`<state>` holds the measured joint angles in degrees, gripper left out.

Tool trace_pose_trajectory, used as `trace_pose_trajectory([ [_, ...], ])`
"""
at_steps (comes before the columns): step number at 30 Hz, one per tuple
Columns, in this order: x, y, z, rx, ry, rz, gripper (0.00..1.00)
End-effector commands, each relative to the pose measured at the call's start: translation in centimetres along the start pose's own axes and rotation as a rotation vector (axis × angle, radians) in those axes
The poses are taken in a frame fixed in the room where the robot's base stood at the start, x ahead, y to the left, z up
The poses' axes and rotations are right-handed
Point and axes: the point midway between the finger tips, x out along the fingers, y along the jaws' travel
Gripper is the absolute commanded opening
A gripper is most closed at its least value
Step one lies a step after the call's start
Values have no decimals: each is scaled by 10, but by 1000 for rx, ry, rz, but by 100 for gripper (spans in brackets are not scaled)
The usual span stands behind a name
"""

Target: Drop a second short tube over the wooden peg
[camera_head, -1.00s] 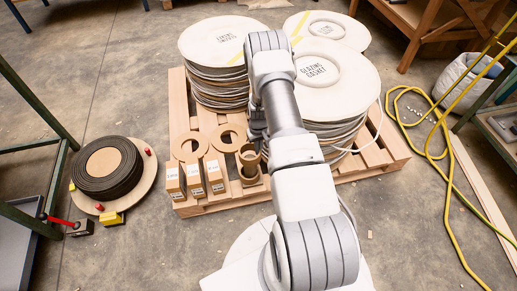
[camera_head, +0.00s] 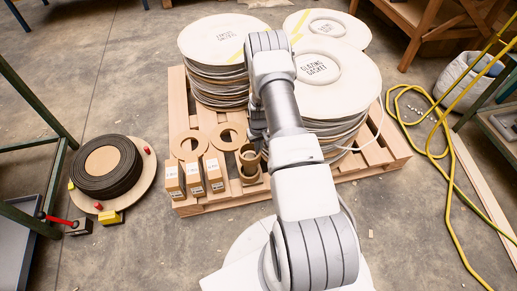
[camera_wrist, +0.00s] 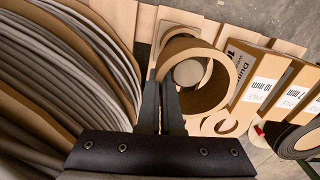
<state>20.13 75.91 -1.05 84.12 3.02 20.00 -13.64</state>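A short brown cardboard tube (camera_head: 249,157) stands out at the front of the pallet, right of the small boxes. In the wrist view the same tube (camera_wrist: 214,95) is large, and a round pale grey end, apparently the peg top (camera_wrist: 188,72), shows through its bore. A square base plate (camera_wrist: 180,18) lies beyond it. My gripper (camera_wrist: 160,100) has its two dark fingers close together at the tube's near wall, seemingly one on each side of it. The peg's sides and the tube's lower edge are hidden. In the head view my arm covers most of the gripper.
Tall stacks of round gaskets (camera_head: 215,85) fill the back of the wooden pallet (camera_head: 392,150). Small labelled boxes (camera_head: 194,178) stand left of the tube, with flat brown rings (camera_head: 189,143) behind. A dark coil (camera_head: 107,190) lies on the floor at left, a yellow hose (camera_head: 447,200) at right.

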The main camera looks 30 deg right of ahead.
Motion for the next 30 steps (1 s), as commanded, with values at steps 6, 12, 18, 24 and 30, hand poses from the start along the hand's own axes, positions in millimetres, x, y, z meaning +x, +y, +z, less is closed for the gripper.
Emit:
trace_pose_trajectory([
  [6,3,0,0,0,0,0,0],
  [12,5,0,0,0,1,0,0],
  [18,8,0,0,0,0,0,0],
  [24,9,0,0,0,0,0,0],
  [30,9,0,0,0,0,0,26],
])
